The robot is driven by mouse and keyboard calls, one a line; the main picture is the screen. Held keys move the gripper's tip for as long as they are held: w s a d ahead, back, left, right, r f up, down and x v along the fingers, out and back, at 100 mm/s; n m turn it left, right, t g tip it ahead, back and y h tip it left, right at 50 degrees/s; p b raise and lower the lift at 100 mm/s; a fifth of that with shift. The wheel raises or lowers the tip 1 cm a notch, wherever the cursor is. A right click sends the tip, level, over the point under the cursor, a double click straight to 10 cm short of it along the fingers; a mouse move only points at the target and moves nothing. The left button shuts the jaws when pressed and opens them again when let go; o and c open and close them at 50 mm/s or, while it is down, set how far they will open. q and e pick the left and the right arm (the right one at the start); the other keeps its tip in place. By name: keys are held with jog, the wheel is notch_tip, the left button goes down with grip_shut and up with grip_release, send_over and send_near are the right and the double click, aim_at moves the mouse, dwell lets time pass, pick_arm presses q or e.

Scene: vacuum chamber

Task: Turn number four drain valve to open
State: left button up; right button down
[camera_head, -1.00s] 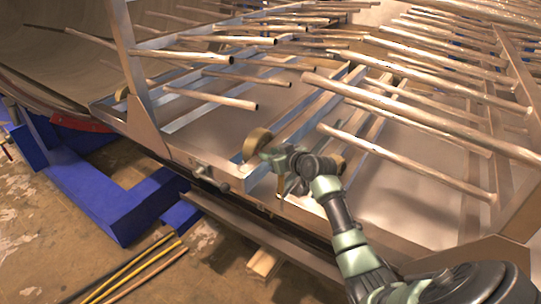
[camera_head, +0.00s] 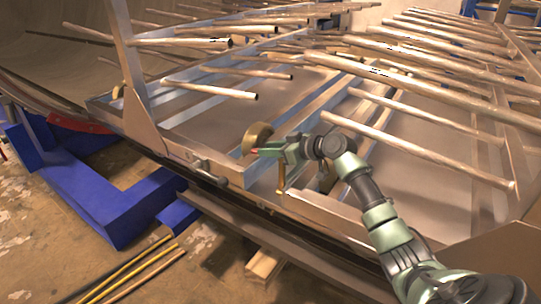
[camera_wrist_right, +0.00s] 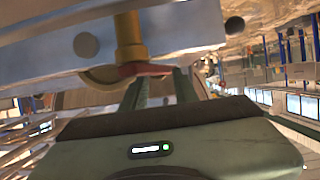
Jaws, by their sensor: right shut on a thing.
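A drain valve with a red lever handle (camera_wrist_right: 145,70) and a brass stem (camera_wrist_right: 129,38) shows close up in the right wrist view, against a grey metal beam. In the head view only a small reddish tip (camera_head: 254,152) shows at my right gripper (camera_head: 262,152). The green fingers of my right gripper (camera_wrist_right: 158,88) are shut on the red handle. The gripper hides part of the valve, and no number can be read on it. My left gripper is in neither view.
Brown round wheels (camera_head: 257,136) sit along the metal frame. Long metal rods (camera_head: 410,150) stick out over the panels close to my right arm. Another valve-like fitting (camera_head: 205,165) sits on the frame edge to the left. A blue support (camera_head: 110,205) stands below.

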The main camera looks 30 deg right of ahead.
jog(key=shift+s+a+f+y, duration=0.2)
jog(key=shift+a+f+y, duration=0.15)
jog(key=shift+f, duration=0.25)
jog(key=c, duration=1.1)
grip_release()
jog(key=shift+a, duration=0.1)
jog(key=shift+r, duration=0.15)
jog(key=shift+d+r, duration=0.1)
jog(key=shift+d, duration=0.1)
jog(key=shift+w, duration=0.1)
